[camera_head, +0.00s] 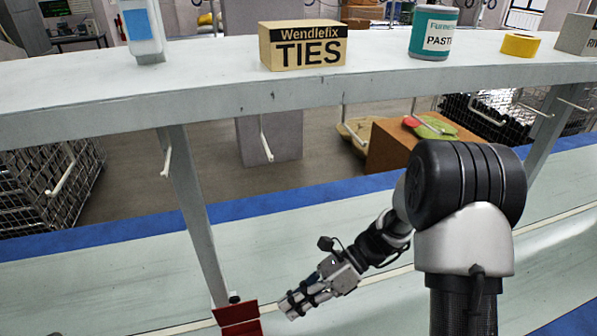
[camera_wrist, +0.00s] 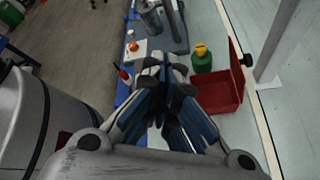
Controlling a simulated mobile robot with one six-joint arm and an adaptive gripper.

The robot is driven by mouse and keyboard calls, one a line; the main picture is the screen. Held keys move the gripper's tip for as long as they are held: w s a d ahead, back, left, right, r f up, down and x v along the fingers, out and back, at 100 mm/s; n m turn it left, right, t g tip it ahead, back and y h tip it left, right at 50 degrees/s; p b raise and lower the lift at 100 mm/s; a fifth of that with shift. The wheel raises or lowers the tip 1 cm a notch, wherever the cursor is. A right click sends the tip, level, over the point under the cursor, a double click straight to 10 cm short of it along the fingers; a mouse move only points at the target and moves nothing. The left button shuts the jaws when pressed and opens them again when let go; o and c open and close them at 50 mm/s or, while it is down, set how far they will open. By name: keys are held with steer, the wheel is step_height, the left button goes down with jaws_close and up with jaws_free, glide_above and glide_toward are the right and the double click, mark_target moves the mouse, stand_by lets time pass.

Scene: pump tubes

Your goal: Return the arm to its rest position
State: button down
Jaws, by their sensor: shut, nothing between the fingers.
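My gripper (camera_head: 292,306) is low in the head view, at the end of my bent arm, above the pale green work surface (camera_head: 120,285). In the wrist view my gripper (camera_wrist: 165,70) points away from the camera with its fingers together and nothing between them. It is apart from the open red box (camera_wrist: 220,92) to its right. Part of that red box (camera_head: 238,318) also shows in the head view, just left of the fingers.
A grey shelf (camera_head: 200,95) on posts spans above the work surface. It carries a Wendlefix TIES box (camera_head: 303,46), a teal can (camera_head: 432,32) and a yellow roll (camera_head: 520,45). A green bottle (camera_wrist: 201,60) stands by the red box. Wire baskets (camera_head: 45,185) are behind.

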steer(key=s+d+r+n+t+h, duration=1)
steer(key=s+d+r+n, duration=0.4)
steer(key=r+n, duration=0.3)
steer(key=d+n+h, duration=0.1)
steer(key=n, duration=0.1)
steer(key=shift+s+r+n, duration=0.2)
steer(key=shift+n, duration=0.1)
steer(key=shift+a, duration=0.15)
